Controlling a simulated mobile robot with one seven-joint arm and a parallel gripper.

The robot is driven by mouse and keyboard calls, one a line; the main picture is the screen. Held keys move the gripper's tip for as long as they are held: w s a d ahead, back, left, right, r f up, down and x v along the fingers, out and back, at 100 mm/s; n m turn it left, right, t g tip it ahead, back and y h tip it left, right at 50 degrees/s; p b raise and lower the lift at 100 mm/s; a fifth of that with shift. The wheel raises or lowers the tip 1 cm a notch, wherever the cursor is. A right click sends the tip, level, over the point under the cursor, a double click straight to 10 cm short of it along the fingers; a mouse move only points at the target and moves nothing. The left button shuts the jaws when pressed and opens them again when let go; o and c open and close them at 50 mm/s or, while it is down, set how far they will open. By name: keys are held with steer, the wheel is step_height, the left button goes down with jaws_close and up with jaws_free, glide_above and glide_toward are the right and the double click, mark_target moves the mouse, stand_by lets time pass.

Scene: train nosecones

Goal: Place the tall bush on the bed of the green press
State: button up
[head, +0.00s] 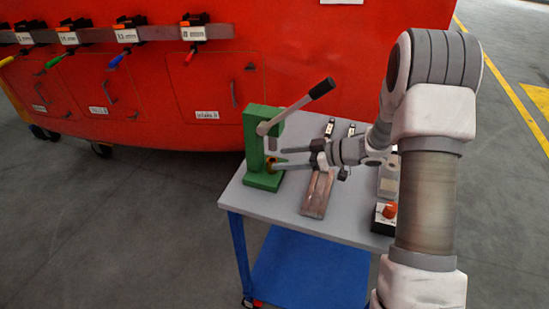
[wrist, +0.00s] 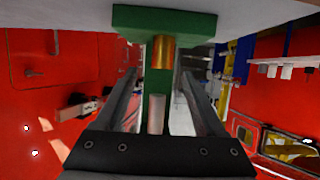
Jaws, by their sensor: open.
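The green press (head: 254,145) stands at the left of the table, its lever (head: 297,106) raised to the upper right. Its green base is at the top of the wrist view (wrist: 190,22), which looks upside down. A brass bush (wrist: 163,52) appears upright on the bed there, its end against the green base. In the head view the bush (head: 269,162) is a small, partly hidden brass patch. My gripper (head: 274,159) reaches into the press from the right. In the wrist view its open fingers (wrist: 158,78) lie on either side of the bush, with gaps visible.
The press's grey ram (wrist: 156,115) shows between my fingers. A clear-brown tray (head: 317,195) lies under my wrist on the grey table (head: 278,206). A box with an orange-red knob (head: 387,213) is at the right. The table's front left is free.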

steer(key=v, duration=0.7)
steer(key=w+d+r+m+t+h, duration=0.35)
steer(key=w+r+t+h, duration=0.25)
steer(key=r, duration=0.5)
steer(key=s+d+r+m+t+h, duration=0.2)
steer(key=s+d+r+m+h, duration=0.3)
steer(key=r, duration=0.3)
steer(key=s+r+m+g+h, duration=0.2)
steer(key=s+m+g+h, duration=0.15)
steer(key=s, duration=0.75)
steer(key=s+a+f+g+y, duration=0.1)
steer(key=s+a+f+g, duration=0.1)
steer(key=s, duration=0.6)
steer(key=s+a+f+m+g+y, duration=0.1)
steer(key=s+a+f+g, duration=0.1)
steer(key=s, duration=0.7)
steer(key=a+f, duration=0.1)
steer(key=a, duration=0.1)
steer(key=shift+a+m+p, duration=0.3)
steer(key=shift+a+p, duration=0.1)
